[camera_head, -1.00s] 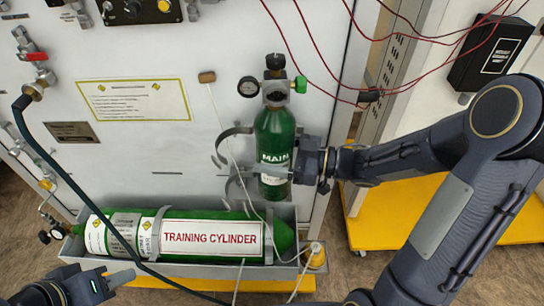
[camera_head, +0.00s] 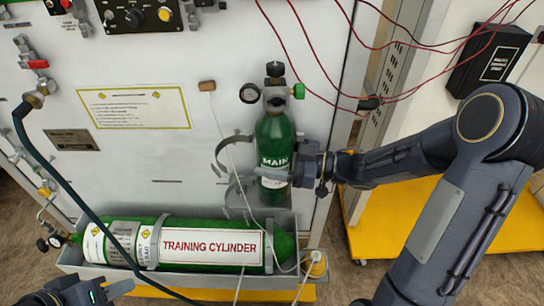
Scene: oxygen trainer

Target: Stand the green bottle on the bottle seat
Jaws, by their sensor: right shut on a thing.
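The green bottle (camera_head: 275,140), marked MAIN, is upright with a gauge and valve at its top. My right gripper (camera_head: 290,176) is shut on its lower body from the right. The bottle stands in front of the white panel, beside open metal clamp rings (camera_head: 222,157) on its left. Its base is low, close above or at the back edge of the grey tray; I cannot tell whether it touches anything. The bottle seat is not clearly visible, perhaps hidden under the bottle. My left gripper (camera_head: 112,290) is at the bottom left edge, partly cut off, and its jaws are unclear.
A large green training cylinder (camera_head: 150,232) lies in the grey tray (camera_head: 200,281) below the bottle. A dark hose (camera_head: 62,190) crosses the left side. Red wires (camera_head: 335,75) hang at upper right. A thin white cord (camera_head: 222,130) hangs left of the bottle.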

